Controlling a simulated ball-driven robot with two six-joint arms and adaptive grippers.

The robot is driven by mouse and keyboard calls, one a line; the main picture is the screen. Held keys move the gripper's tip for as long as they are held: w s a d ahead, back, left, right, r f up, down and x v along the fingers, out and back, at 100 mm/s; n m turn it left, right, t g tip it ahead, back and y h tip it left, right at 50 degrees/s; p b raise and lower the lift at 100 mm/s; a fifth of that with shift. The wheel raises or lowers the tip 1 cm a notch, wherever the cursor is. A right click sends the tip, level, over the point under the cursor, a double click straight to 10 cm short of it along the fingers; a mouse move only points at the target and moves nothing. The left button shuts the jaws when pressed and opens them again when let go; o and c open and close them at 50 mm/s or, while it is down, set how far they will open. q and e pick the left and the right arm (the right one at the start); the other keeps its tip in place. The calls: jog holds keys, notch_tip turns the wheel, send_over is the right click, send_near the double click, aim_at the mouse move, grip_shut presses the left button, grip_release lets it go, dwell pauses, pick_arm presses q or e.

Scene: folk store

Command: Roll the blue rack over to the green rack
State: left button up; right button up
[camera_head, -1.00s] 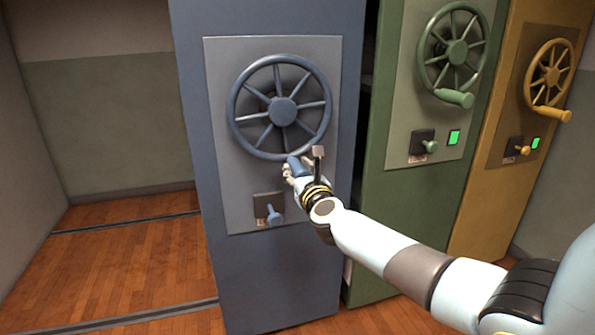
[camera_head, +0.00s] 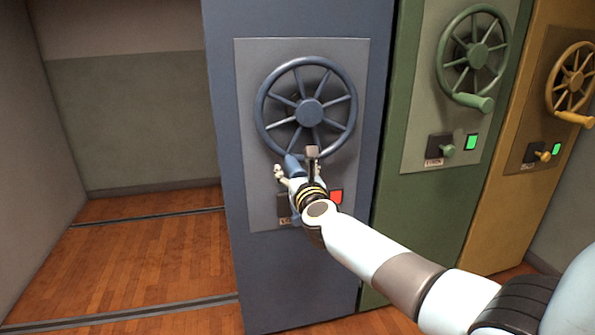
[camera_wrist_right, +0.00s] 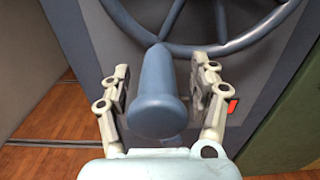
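The blue rack (camera_head: 305,270) stands upright with its right side close against the green rack (camera_head: 412,205); only a thin dark line shows between their fronts. The blue wheel (camera_head: 309,112) has its crank handle (camera_head: 291,163) at the lower left of the rim. My right gripper (camera_head: 295,173) is at that handle, with its fingers on either side of it. In the right wrist view the blue handle (camera_wrist_right: 158,95) lies between both fingers (camera_wrist_right: 160,100). My right arm partly hides the lock knob's plate (camera_head: 284,205). My left gripper is not in view.
A red light (camera_head: 336,196) shows on the blue panel; a green light (camera_head: 471,142) shows on the green rack. A yellow rack (camera_head: 492,215) stands at the right. The wooden floor left of the blue rack is clear, with metal rails (camera_head: 130,317) crossing it.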

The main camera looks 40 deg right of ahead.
jog(key=shift+o, duration=0.3)
jog(key=shift+s+d, duration=0.1)
jog(key=shift+d, duration=0.1)
jog(key=shift+p+v, duration=0.5)
jog(key=shift+v, duration=0.85)
jog(key=p+v, duration=0.1)
jog(key=v, duration=0.6)
jog(key=shift+s, duration=0.15)
